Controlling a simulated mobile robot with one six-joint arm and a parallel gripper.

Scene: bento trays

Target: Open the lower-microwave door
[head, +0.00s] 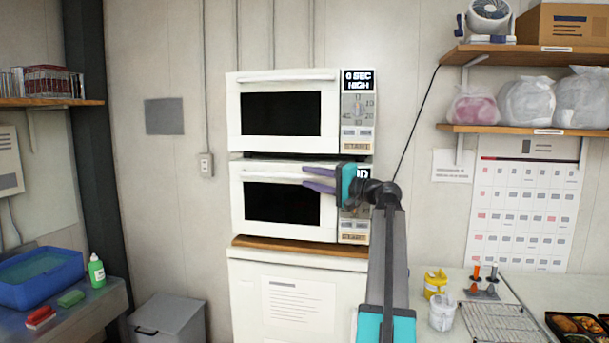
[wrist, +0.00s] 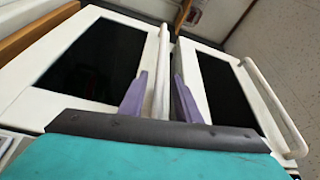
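The lower microwave (head: 236,205) is white with a dark window, and its door looks shut. In the wrist view its door (wrist: 28,100) fills the left side. Its white bar handle (wrist: 163,50) runs along the door's top edge. My gripper (wrist: 158,85) has two purple fingers, one on each side of the handle, with visible gaps to it. In the head view my gripper (head: 304,177) is at the right part of the lower door's top edge, and my arm hides part of the control panel.
The upper microwave (head: 233,110) sits directly above, its door shut; it also shows in the wrist view (wrist: 187,62). A wooden board (head: 290,246) lies under the lower microwave, on a white cabinet (head: 245,275). A counter with a wire rack (head: 500,322) stands at right.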

